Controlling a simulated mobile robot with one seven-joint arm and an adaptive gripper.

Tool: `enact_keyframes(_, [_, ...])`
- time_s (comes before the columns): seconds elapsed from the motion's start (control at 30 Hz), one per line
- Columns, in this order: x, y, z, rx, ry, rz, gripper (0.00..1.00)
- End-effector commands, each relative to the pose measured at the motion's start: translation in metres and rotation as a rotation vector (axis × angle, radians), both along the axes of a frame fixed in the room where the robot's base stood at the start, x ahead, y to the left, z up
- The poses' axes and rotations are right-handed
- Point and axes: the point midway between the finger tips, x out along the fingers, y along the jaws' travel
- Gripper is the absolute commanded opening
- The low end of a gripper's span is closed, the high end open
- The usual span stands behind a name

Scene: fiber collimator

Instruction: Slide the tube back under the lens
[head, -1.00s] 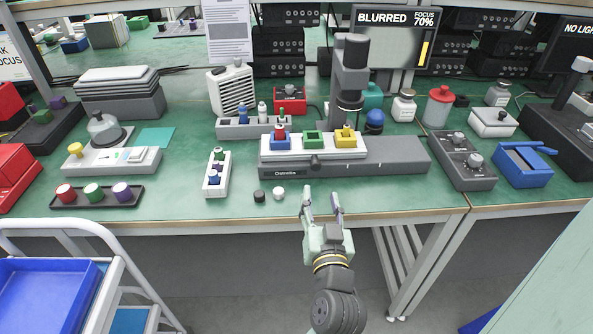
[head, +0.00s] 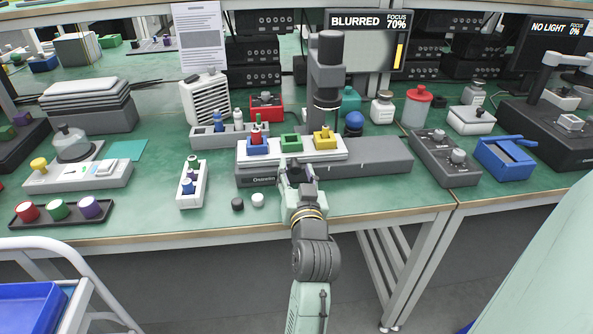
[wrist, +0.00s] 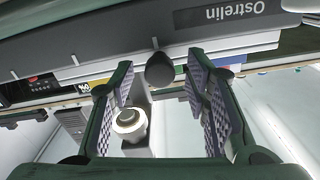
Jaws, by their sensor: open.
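The grey microscope-like device has a white sliding stage (head: 270,157) on its base. The stage carries a blue holder (head: 257,149) with a red-topped tube (head: 256,134), a green holder (head: 291,143) and a yellow holder (head: 326,142). The dark lens column (head: 326,75) stands over the yellow end, so the red-topped tube is to its left. My gripper (head: 296,168) is open at the stage's front edge. In the wrist view a dark round knob (wrist: 160,70) on the device front shows between the spread fingers (wrist: 163,88); contact cannot be told.
A monitor (head: 367,40) reads BLURRED, focus 70%. A small white rack (head: 192,185) stands left of the device, with a black cap (head: 237,204) and a white cap (head: 258,200) near the bench edge. A grey two-knob box (head: 440,158) stands right.

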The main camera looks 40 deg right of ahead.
Motion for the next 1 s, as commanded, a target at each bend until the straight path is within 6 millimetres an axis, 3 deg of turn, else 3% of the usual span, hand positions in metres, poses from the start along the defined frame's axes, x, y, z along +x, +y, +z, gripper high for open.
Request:
enact_keyframes(0.3, [0.0025, -0.0014, -0.0005, 0.000, 0.000, 0.000, 0.43])
enact_keyframes(0.9, [0.0024, -0.0012, -0.0006, 0.000, 0.000, 0.000, 0.03])
enact_keyframes(1.0, [0.0025, -0.0011, -0.0005, 0.000, 0.000, 0.000, 0.00])
